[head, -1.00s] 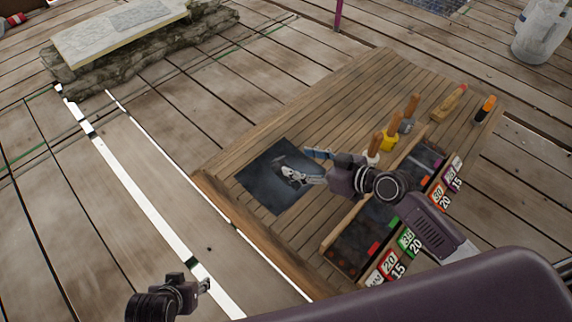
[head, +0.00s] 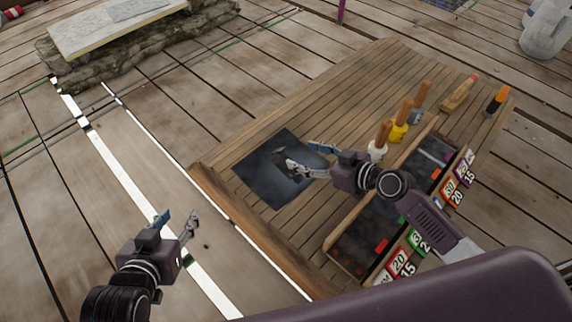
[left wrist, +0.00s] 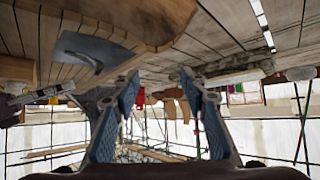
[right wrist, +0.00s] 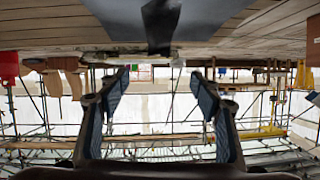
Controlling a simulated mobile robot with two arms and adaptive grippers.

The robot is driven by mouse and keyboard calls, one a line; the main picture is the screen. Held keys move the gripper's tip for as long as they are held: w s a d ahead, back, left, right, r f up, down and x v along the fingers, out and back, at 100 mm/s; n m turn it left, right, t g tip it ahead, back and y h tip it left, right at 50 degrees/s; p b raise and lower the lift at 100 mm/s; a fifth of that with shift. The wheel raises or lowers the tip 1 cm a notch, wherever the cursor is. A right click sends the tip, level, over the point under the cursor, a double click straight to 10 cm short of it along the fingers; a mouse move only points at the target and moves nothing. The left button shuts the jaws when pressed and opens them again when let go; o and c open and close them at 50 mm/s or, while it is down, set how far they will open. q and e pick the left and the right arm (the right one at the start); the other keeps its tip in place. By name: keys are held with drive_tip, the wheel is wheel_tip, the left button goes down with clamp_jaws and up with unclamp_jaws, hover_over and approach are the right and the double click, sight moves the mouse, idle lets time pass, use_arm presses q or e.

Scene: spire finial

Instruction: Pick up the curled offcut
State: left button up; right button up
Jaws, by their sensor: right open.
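A dark square sheet (head: 262,182) lies on the slatted wooden table. In the right wrist view a dark curled strip, seemingly the curled offcut (right wrist: 160,24), stands out against the sheet beyond my open fingers. In the left wrist view it seems to show as a curved piece (left wrist: 86,60) on the sheet. In the head view my right gripper largely blends with it. My right gripper (head: 298,156) is open over the sheet's right part, with nothing between its fingers. My left gripper (head: 178,217) is open and empty, left of the table.
Wooden-handled tools (head: 400,122) stand in a row right of the sheet. A compartment tray (head: 342,222) with numbered cards (head: 452,193) lies along the table's right side. An orange-topped marker (head: 497,99) stands at the far corner. The table's far left is clear.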

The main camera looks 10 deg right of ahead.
drive_tip(key=b, duration=0.2)
hover_over(302, 176)
drive_tip(key=f, duration=0.5)
drive_tip(key=shift+s+d, duration=0.25)
drive_tip(key=shift+s, duration=0.05)
drive_tip(key=shift+w+a+f, duration=0.1)
drive_tip(key=shift+w+a, duration=0.15)
drive_tip(key=shift+w, duration=0.05)
drive_tip(key=shift+w+a+f, duration=0.25)
drive_tip(key=shift+w, duration=0.1)
drive_tip(key=b+x, duration=0.1)
drive_tip(key=x, duration=0.4)
drive_tip(key=shift+f, duration=0.1)
drive_tip(key=shift+w+a+f, duration=0.1)
drive_tip(key=shift+w+a, duration=0.1)
drive_tip(key=shift+w, duration=0.05)
drive_tip(key=c, duration=1.2)
use_arm(q)
drive_tip(key=w+d+r+t+h, duration=0.1)
drive_tip(key=r+t, duration=0.3)
drive_tip(key=r, duration=0.4)
drive_tip(key=w+d+r+t+h, duration=0.1)
drive_tip(key=w+r+t, duration=0.3)
drive_tip(key=r, duration=0.5)
drive_tip(key=shift+w+d+t+h, duration=0.25)
drive_tip(key=shift+d+t+h, duration=0.2)
drive_tip(key=shift+d, duration=0.35)
use_arm(e)
drive_tip(key=shift+c, duration=1)
